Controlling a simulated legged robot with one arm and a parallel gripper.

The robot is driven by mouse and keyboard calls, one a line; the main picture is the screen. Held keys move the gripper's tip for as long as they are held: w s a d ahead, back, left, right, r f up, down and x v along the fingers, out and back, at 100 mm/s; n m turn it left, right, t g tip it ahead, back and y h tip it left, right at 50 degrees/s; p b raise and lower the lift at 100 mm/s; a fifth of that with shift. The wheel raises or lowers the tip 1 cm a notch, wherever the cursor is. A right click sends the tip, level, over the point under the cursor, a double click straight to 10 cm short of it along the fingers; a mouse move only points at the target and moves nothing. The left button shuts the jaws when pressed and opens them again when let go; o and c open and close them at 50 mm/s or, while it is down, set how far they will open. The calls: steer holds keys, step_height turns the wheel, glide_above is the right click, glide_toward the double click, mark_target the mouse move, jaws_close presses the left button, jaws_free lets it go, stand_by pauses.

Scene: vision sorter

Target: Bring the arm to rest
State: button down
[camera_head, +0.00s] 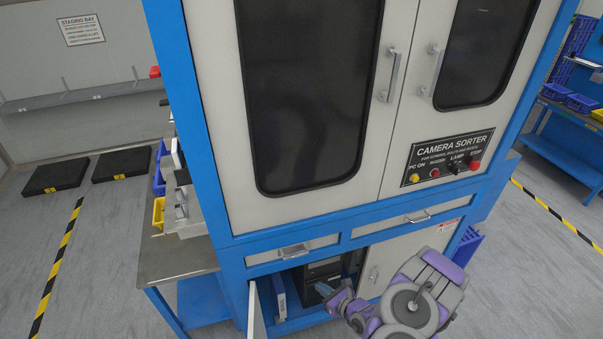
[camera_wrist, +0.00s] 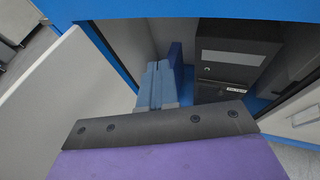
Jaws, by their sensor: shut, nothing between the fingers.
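My gripper (camera_head: 324,289) is at the open lower compartment of the camera sorter cabinet (camera_head: 222,180), in front of the black PC (camera_head: 322,270). In the wrist view its two blue fingers (camera_wrist: 158,82) lie together with nothing between them. They point into the compartment, left of the PC (camera_wrist: 238,62). My purple and grey arm reaches down in front of the cabinet at the lower right in the head view.
The left lower door (camera_head: 256,312) stands open; it fills the left of the wrist view (camera_wrist: 60,95). A blue-edged upright item (camera_head: 280,296) stands inside the compartment. The right lower door (camera_head: 385,270) is closed. A metal side table (camera_head: 175,262) is at left.

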steer(key=a+r+n+g+y, duration=0.1)
steer(key=a+r+n+y, duration=0.2)
steer(key=r, duration=0.4)
steer(key=s+a+r+n+g+y, duration=0.1)
steer(key=a+r+n+g+y, duration=0.15)
steer(key=a+r, duration=0.4)
steer(key=a+r+n+g+y, duration=0.1)
steer(key=a+r+n+y, duration=0.15)
steer(key=r, duration=0.65)
steer(key=s+a+r+n+g, duration=0.3)
steer(key=s+r+n+g, duration=0.15)
steer(key=s+r, duration=0.2)
steer(key=s+a+r+n+g, duration=0.3)
steer(key=s+r+n, duration=0.2)
steer(key=r, duration=0.2)
steer(key=s+d+r+n+g+h, duration=0.2)
steer(key=s+d+n+h, duration=0.15)
steer(key=s, duration=0.45)
steer(key=s+d+r+n+g+h, duration=0.25)
steer(key=s+n+h, duration=0.2)
steer(key=s, duration=0.35)
steer(key=s+d+n+t+h, duration=0.1)
steer(key=s+d+h, duration=0.3)
steer(key=d, duration=0.5)
steer(key=s+d+n+t+h, duration=0.2)
steer(key=s+d+h, duration=0.3)
steer(key=d, duration=0.5)
steer(key=shift+s+r+t, duration=0.3)
steer(key=shift+r+t, duration=0.1)
steer(key=shift+t, duration=0.25)
